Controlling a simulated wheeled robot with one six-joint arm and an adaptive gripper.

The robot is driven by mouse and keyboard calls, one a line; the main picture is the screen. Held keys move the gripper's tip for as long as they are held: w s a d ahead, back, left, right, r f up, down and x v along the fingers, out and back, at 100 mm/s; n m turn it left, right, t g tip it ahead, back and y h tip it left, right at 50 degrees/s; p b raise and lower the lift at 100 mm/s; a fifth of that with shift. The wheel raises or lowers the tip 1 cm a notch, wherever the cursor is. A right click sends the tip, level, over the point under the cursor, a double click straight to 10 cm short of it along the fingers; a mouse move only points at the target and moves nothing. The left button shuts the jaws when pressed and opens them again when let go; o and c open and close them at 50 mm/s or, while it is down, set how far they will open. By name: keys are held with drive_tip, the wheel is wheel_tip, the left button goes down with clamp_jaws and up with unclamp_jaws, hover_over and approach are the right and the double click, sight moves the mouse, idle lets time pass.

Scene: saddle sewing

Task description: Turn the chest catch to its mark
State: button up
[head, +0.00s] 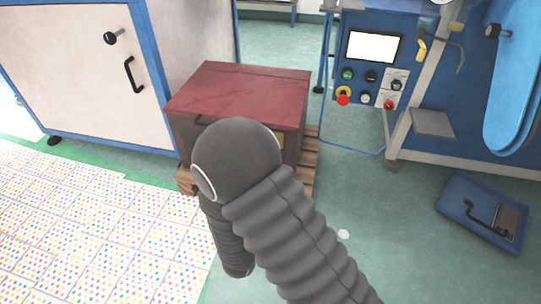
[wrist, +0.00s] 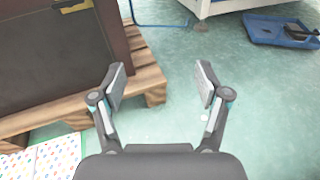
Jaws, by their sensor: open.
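The chest (head: 240,90) has a dark red lid and a dark front, and it stands on a wooden pallet. In the wrist view the chest's dark front (wrist: 50,60) fills the upper left. A brass-yellow piece, perhaps the catch (wrist: 73,6), is cut off by the top edge there; its mark cannot be made out. My gripper (wrist: 162,82) is open and empty, its fingers apart over the floor to the right of the chest and touching nothing. In the head view my arm covers part of the chest front and hides the gripper.
The wooden pallet (wrist: 150,75) juts out beside the chest. A white cabinet (head: 85,70) stands left and a blue control panel (head: 370,75) right. A blue tray (head: 485,213) lies on the floor at right. Dotted sheets (head: 90,230) cover the left floor. Green floor right of the pallet is mostly clear.

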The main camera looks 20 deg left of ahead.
drive_tip(key=w+a+r+n+t+y, duration=0.2)
drive_tip(key=a+r+n+y, duration=0.2)
drive_tip(key=a+y, duration=0.3)
drive_tip(key=w+a+h, duration=0.1)
drive_tip(key=w+a, duration=0.1)
drive_tip(key=w, duration=1.1)
drive_tip(key=shift+a+f+b, duration=0.2)
drive_tip(key=shift+a+b, duration=0.1)
drive_tip(key=shift+a, duration=0.05)
drive_tip(key=shift+s, duration=0.1)
drive_tip(key=c, duration=1.2)
